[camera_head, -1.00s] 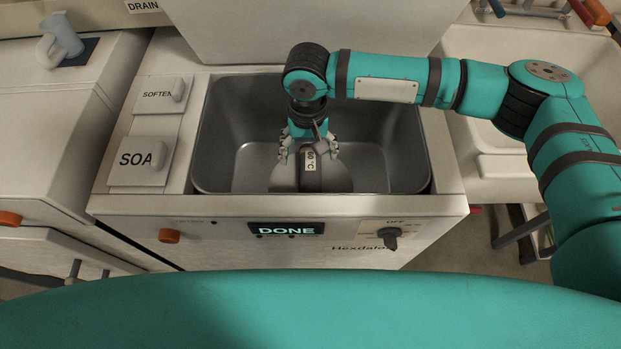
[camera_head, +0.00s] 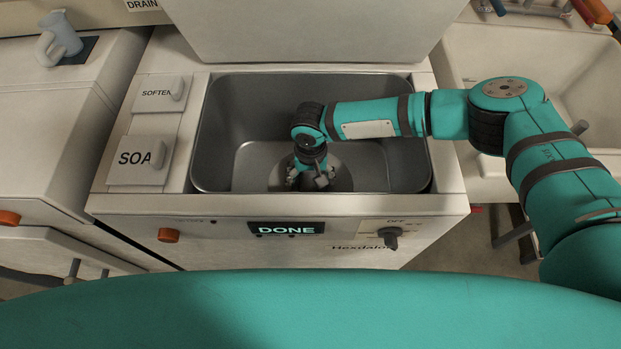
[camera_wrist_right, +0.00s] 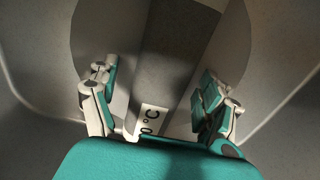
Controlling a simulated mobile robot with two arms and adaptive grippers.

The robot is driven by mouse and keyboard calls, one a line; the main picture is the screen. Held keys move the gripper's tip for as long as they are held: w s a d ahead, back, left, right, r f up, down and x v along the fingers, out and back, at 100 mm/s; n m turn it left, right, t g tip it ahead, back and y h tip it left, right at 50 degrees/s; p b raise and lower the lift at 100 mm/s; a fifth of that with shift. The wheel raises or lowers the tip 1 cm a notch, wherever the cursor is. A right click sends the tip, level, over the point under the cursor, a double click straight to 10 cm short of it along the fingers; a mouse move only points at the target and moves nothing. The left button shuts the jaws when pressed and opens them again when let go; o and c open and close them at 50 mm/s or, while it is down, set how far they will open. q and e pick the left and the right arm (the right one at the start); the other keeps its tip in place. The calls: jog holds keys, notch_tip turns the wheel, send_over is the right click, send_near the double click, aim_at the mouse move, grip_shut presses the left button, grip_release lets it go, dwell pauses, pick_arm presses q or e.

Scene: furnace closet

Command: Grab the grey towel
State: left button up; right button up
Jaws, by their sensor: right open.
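The grey towel (camera_wrist_right: 175,50) shows in the right wrist view as a dark grey band with a white tag marked in °C. It lies over a paler round shape at the bottom of the washer tub. My right gripper (camera_wrist_right: 158,82) points down into the tub, open, with one finger on each side of the towel. No firm contact shows. In the head view the right gripper (camera_head: 308,180) hides most of the towel. My left gripper is out of view.
The grey tub (camera_head: 225,125) has walls close around my right arm. The washer lid (camera_head: 305,30) stands open behind. The front panel has a DONE display (camera_head: 286,229), an orange button (camera_head: 169,236) and a knob (camera_head: 391,238). A white sink (camera_head: 590,110) is at right.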

jog(key=c, duration=1.4)
